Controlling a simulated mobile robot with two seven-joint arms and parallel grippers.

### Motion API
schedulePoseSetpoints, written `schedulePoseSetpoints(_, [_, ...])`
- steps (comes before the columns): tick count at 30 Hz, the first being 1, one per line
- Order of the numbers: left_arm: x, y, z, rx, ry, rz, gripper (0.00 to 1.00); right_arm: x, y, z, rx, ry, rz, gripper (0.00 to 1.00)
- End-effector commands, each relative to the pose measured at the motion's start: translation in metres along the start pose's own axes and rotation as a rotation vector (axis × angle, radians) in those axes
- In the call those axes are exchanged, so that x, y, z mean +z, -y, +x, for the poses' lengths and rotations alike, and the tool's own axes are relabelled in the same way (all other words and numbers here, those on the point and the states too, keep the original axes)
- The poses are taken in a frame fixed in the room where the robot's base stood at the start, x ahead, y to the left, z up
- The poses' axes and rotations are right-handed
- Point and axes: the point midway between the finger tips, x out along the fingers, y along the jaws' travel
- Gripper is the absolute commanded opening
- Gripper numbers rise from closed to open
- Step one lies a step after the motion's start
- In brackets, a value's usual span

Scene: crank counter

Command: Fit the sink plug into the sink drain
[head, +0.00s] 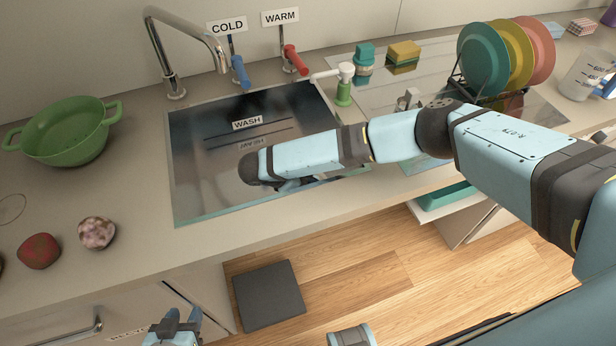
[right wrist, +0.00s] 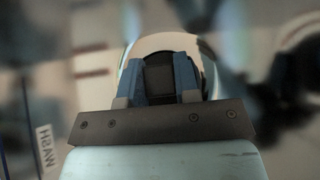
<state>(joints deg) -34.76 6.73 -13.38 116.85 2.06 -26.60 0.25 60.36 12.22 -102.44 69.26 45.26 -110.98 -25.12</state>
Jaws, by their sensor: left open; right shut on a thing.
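The sink (head: 215,165) is set in the counter, its basin dark and reflective, with a WASH label (head: 247,123). My right arm reaches over the basin from the right and hides part of it. In the right wrist view, the blue fingers of my right gripper (right wrist: 160,75) are shut on a dark block (right wrist: 159,80), which looks like the sink plug's grip. A pale curved rim shows behind it; I cannot tell whether this is the drain. The drain is not clearly visible in the head view. My left gripper (head: 175,325) is open and empty, low in front of the counter.
A faucet (head: 170,60) and blue and red taps stand behind the sink. A green soap dispenser (head: 343,88) is at its right back corner. A plate rack (head: 490,75) stands at right.

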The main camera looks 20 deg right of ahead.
Motion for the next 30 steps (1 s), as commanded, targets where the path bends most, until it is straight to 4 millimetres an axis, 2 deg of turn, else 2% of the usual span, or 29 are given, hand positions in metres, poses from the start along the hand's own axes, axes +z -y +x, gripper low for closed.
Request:
schedulePoseSetpoints(11, [0.002, 0.004, 0.0, 0.0, 0.004, 0.012, 0.43, -0.004, 0.0, 0.003, 0.0, 0.0, 0.0, 0.02])
schedulePoseSetpoints(12, [0.002, 0.004, 0.0, 0.0, 0.003, 0.012, 0.43, -0.004, 0.0, 0.003, 0.0, 0.0, 0.0, 0.38])
schedulePoseSetpoints(15, [0.001, 0.003, 0.0, 0.0, 0.003, 0.011, 0.43, -0.004, 0.0, 0.003, 0.0, 0.0, 0.0, 0.59])
schedulePoseSetpoints(25, [-0.001, 0.0, 0.001, 0.0, -0.002, -0.001, 0.43, -0.004, 0.0, -0.001, 0.0, -0.001, 0.0, 0.59])
schedulePoseSetpoints(30, [-0.002, -0.001, 0.0, 0.0, -0.005, -0.005, 0.43, -0.004, 0.0, -0.024, 0.001, -0.003, -0.001, 0.59])
